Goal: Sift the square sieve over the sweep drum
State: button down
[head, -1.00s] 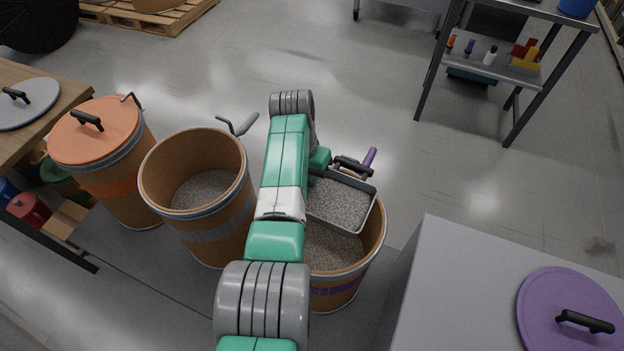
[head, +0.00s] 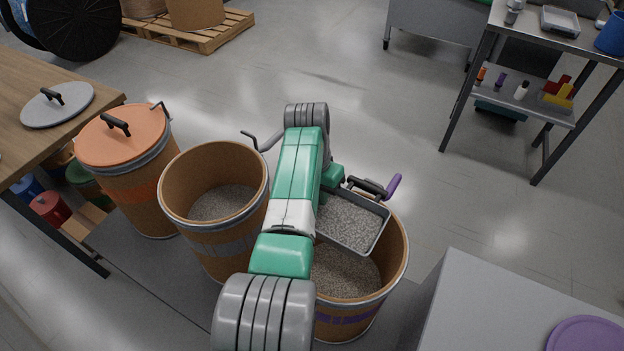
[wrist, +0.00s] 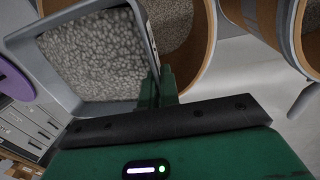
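The square sieve (head: 350,222) is a grey, square-rimmed pan full of grey pellets. It is over the mouth of the purple-banded drum (head: 345,319), near its far side, and looks roughly level. The drum also holds grey pellets. My gripper (head: 338,178) is at the sieve's far left side; its fingers are mostly hidden in the head view. In the wrist view, the green fingers (wrist: 165,87) close at the edge of the sieve (wrist: 95,55), which fills the upper left. The gripper appears shut on the sieve. No falling pellets can be made out.
An open grey-banded drum (head: 215,235) with pellets stands just left of my arm. An orange-lidded drum (head: 128,145) is further left, beside a wooden table (head: 60,75). A grey cabinet top (head: 500,300) bearing a purple lid (head: 588,335) is at lower right.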

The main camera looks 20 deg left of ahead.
aim_at(338, 213)
jog(key=d+p, duration=0.3)
jog(key=shift+s+d+r, duration=0.1)
jog(key=shift+d+r, duration=0.15)
jog(key=shift+d, duration=0.15)
jog(key=shift+d+f, duration=0.1)
jog(key=shift+f, duration=0.2)
jog(key=a+b, duration=0.7)
jog(key=b, duration=0.4)
jog(key=shift+w, duration=0.2)
